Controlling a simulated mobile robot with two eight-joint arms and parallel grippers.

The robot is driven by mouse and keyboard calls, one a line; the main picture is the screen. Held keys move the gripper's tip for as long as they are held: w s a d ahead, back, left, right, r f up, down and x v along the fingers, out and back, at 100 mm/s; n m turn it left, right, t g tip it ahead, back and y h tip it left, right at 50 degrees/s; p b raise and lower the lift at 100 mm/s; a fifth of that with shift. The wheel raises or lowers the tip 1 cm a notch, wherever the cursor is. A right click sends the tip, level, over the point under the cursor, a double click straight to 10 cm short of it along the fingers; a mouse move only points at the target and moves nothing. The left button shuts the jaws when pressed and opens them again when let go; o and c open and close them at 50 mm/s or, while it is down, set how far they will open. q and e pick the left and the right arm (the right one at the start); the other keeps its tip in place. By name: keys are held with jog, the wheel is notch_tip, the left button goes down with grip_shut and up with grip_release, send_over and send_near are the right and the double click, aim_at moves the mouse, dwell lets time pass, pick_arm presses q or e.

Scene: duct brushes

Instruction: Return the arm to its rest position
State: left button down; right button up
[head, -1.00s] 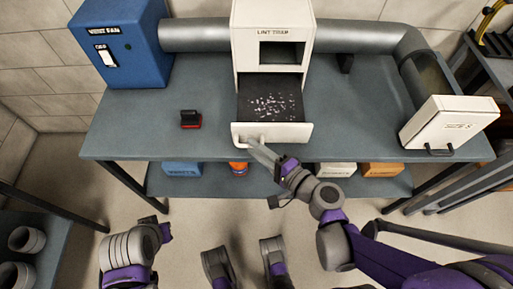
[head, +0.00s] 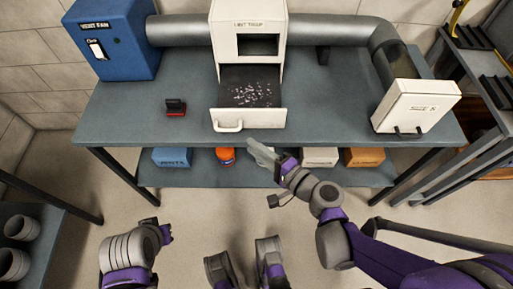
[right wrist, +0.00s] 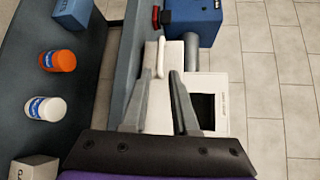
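My right gripper (head: 262,154) is in front of the workbench edge in the head view, below and right of the lint drawer handle (head: 228,126) and apart from it. In the right wrist view its two fingers (right wrist: 161,76) are spread with nothing between them. The white lint trap (head: 247,70) stands on the bench with its drawer (head: 277,117) pulled out. Pale lint specks lie on the drawer's dark screen. Parts of my left arm show at the lower left, but I cannot make out its gripper.
The blue vent fan box (head: 125,55), a small dark-and-red brush (head: 175,107) and a white filter panel (head: 412,106) are on the bench (head: 330,115). Bins and an orange jar (head: 226,156) are on the lower shelf. Side racks stand left and right. Open floor lies in front.

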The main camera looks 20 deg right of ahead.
dwell(0.3)
